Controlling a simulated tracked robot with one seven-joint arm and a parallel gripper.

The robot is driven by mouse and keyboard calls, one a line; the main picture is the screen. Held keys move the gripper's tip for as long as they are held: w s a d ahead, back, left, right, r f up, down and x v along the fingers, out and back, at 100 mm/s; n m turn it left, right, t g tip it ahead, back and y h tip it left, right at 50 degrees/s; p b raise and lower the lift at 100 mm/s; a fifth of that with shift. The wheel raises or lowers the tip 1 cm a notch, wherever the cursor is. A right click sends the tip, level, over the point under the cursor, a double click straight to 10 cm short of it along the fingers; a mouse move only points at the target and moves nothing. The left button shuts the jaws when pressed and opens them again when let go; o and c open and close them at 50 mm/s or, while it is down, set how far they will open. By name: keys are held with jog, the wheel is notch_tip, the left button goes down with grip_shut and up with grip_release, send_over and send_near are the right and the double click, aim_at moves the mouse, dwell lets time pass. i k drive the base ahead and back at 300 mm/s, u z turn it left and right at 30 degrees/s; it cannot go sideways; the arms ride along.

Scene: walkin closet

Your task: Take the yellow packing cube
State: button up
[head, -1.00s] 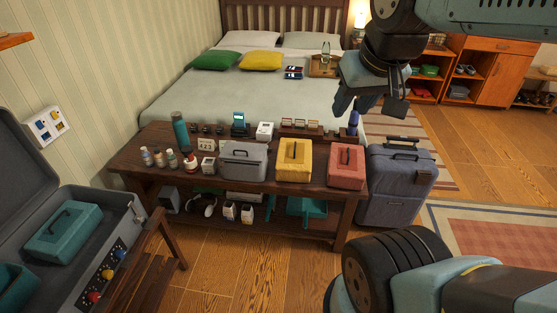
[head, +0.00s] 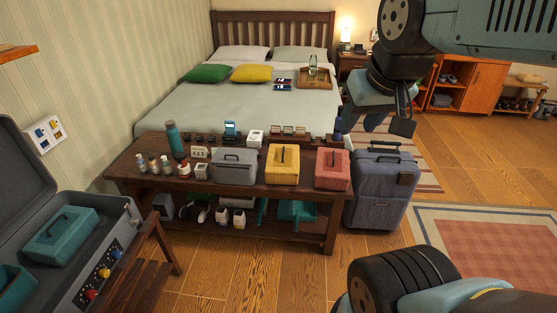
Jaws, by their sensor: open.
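The yellow packing cube (head: 282,166) sits upright on the top of the dark wooden bench (head: 128,180), with a dark handle strap on top. It stands between a grey packing cube (head: 233,166) on its left and a red packing cube (head: 332,170) on its right, with narrow gaps. My gripper (head: 382,123) hangs at the upper right, above and beyond the bench's right end, fingers apart and empty. It is well clear of the yellow cube.
A blue-grey suitcase (head: 382,190) stands at the bench's right end. Several bottles (head: 154,165) and small items line the bench top. An open grey case (head: 120,232) with teal cubes (head: 62,235) is at the left. The wooden floor (head: 255,270) before the bench is clear.

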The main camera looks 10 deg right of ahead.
aim_at(283, 165)
jog(key=z, duration=0.05)
jog(key=i, duration=0.9)
jog(key=u, duration=0.1)
